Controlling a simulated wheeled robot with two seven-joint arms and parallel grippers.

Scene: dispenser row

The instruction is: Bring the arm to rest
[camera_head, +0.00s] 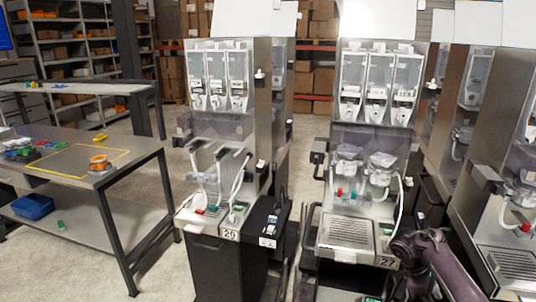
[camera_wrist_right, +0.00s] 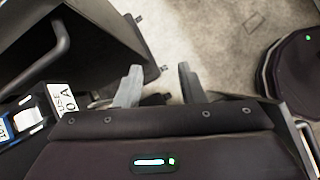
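My right arm (camera_head: 432,262) is at the lower right in the head view, in front of the dispenser labelled 27 (camera_head: 350,232). Its gripper cannot be made out there. In the right wrist view my right gripper (camera_wrist_right: 159,84) points down over the grey floor. Its two grey fingers stand apart with nothing between them. My left arm and gripper are not in view.
A work table (camera_head: 50,160) with an orange spool (camera_head: 98,163) is at left. Bare floor (camera_wrist_right: 210,30) shows below the right gripper.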

